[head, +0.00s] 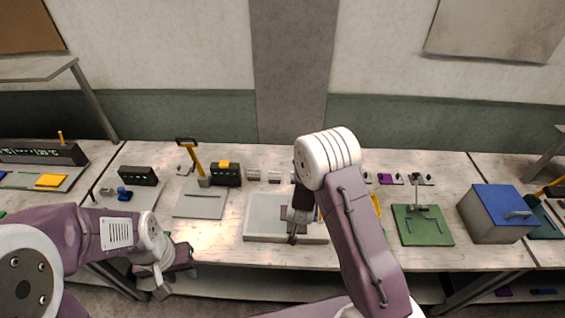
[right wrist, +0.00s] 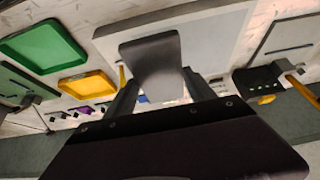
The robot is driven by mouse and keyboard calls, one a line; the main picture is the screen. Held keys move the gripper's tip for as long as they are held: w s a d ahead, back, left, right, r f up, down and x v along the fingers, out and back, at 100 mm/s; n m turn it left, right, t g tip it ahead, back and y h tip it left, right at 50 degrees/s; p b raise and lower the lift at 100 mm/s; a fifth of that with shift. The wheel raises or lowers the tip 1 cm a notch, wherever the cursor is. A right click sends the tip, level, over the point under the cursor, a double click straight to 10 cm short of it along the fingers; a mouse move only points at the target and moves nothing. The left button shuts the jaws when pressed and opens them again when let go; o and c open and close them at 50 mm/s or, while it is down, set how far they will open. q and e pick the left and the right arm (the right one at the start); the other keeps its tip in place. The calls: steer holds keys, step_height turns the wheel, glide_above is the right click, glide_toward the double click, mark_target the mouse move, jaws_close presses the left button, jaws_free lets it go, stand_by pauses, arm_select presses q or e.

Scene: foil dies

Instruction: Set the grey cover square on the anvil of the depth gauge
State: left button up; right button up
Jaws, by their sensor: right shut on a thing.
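My right gripper (head: 293,232) is over the pale tray in the middle of the bench. In the right wrist view my right gripper (right wrist: 166,92) is shut on the grey cover (right wrist: 150,57), a flat plate with rounded corners standing out between the fingers. In the head view the cover is hard to make out. I cannot say for certain which device is the depth gauge. One candidate is the dark display box (head: 138,176) at the left, beside small blue parts (head: 124,193) on a grey plate. My left gripper (head: 170,275) hangs in front of the bench edge; its fingers are unclear.
The pale tray (head: 262,239) lies mid-bench. Left of it are a slotted grey plate (head: 200,207) with a yellow lever (head: 195,158) and another dark box (head: 226,175). To the right are a green fixture (head: 425,232) and a blue-topped box (head: 500,200). My right arm hides part of the bench.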

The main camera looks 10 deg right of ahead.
mark_target(305, 229)
steer(key=shift+s+d+f+n+y+b, duration=0.2)
steer(key=shift+f+b, duration=0.3)
steer(key=shift+b, duration=1.25)
steer(key=shift+s+a+f+n+y+b, duration=0.1)
steer(key=shift+s+f+n+b, duration=0.25)
steer(key=shift+b, duration=1.35)
steer(key=shift+s+d+f+n+y+b, duration=0.15)
steer(key=shift+f+b, duration=0.45)
steer(key=shift+b, duration=1.15)
steer(key=s+b, duration=0.1)
steer(key=b, duration=0.2)
steer(key=s+d+n+b, duration=0.1)
steer(key=b, duration=0.2)
steer(key=shift+s+d+f+y, duration=0.2)
steer(key=shift+d+f+y, duration=0.1)
steer(key=shift+f, duration=0.1)
steer(key=shift+s+d+r, duration=0.15)
steer(key=shift+s+r, duration=0.1)
steer(key=shift+s, duration=0.1)
